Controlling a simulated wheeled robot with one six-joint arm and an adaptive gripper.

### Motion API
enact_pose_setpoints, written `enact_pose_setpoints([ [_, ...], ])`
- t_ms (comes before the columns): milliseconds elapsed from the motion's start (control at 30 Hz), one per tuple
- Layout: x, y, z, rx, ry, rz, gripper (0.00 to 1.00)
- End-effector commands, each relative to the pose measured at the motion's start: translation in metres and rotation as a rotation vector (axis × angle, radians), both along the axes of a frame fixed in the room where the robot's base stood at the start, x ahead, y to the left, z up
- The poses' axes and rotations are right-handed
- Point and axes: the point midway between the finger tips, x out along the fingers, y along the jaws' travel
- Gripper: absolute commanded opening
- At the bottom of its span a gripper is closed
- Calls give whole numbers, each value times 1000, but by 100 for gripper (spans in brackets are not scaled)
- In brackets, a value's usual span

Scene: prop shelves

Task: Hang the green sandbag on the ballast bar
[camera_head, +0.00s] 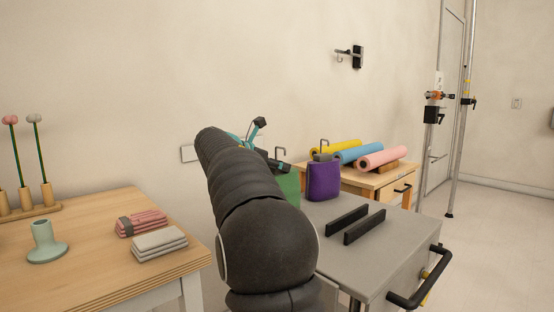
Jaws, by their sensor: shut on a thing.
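The green sandbag (289,184) stands at the grey cart's left end, mostly hidden behind my arm; a metal loop shows above it. My gripper (276,165) is partly hidden by my arm. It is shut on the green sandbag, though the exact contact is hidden. A purple sandbag (323,181) with a metal loop stands just to the right on the cart. I cannot tell for certain which fixture is the ballast bar; a short bar with a hook (343,53) juts from a black plate on the wall.
The grey cart (405,232) bears two black rails (364,227) and has a black handle (420,283). Rolls (358,151) lie on a wooden table behind. A left table (90,275) holds folded cloths and a vase. Metal poles with clamps (434,113) stand right; floor there is clear.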

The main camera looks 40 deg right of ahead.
Motion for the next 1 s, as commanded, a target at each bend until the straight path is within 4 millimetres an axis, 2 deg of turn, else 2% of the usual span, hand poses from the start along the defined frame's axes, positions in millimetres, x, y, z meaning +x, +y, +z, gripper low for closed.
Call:
enact_pose_setpoints([
  [233, -2, -1, 2, -6, -6, -1, 0],
  [267, -1, -1, -2, -1, -1, -3, 39],
  [300, -1, -1, -2, -1, -1, -3, 49],
  [367, -1, -1, -2, -1, -1, -3, 62],
  [667, -1, -1, -2, -1, -1, -3, 62],
  [867, -1, -1, -10, -1, -2, -3, 62],
  [1000, -2, 24, 6, -2, -4, 2, 62],
])
